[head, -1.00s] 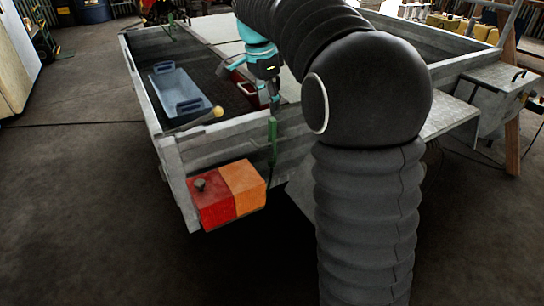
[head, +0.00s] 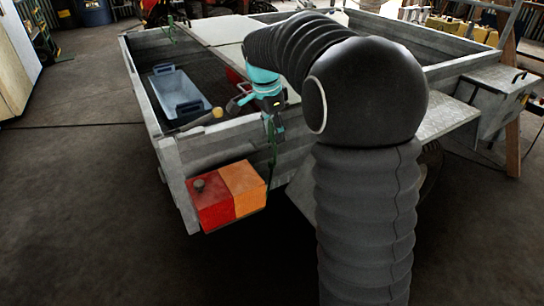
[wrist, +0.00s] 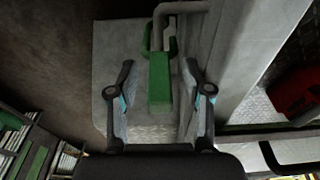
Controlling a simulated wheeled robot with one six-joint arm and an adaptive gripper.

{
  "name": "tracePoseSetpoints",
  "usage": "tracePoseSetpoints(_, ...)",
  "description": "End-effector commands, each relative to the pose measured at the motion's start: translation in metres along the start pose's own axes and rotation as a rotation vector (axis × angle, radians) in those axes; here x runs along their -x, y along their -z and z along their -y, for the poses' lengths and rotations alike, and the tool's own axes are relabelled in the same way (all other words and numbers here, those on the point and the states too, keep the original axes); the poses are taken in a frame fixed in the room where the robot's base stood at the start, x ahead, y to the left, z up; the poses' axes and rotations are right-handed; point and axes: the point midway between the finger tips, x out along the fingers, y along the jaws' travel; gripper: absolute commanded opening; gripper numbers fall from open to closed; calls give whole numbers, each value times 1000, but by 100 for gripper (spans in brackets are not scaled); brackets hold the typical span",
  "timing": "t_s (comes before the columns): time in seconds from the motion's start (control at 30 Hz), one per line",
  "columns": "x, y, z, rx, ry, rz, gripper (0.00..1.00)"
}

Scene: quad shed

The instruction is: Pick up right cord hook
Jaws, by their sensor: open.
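The green cord hook (wrist: 159,82) is on the trailer's side wall (wrist: 225,70). In the wrist view it has a block-like body with a loop at its upper end. It lies between my gripper's two fingers (wrist: 160,78), with a gap on each side. My gripper is open and holds nothing. In the head view my gripper (head: 272,130) is at the top of the near wall, and the green hook (head: 273,155) shows partly just below it. A second green hook (head: 171,27) is at the trailer's far left corner, small in view.
A blue tray (head: 177,93) and a mallet (head: 212,115) lie in the trailer bed. A red object (head: 235,75) stands there, partly hidden by my gripper. A red and orange tail light (head: 228,195) sticks out below. The floor at left is clear.

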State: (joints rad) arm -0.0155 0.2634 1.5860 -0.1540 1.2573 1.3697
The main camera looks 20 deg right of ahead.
Motion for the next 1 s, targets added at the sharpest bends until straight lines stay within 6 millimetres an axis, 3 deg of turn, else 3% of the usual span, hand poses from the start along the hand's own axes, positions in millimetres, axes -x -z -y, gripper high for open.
tracePoseSetpoints(0.07,0,0,0,0,0,0,50)
tracePoseSetpoints(0.27,0,0,0,0,0,0,0)
tracePoseSetpoints(0.73,5,1,0,0,1,0,0)
tracePoseSetpoints(1.0,36,5,1,-1,2,1,0)
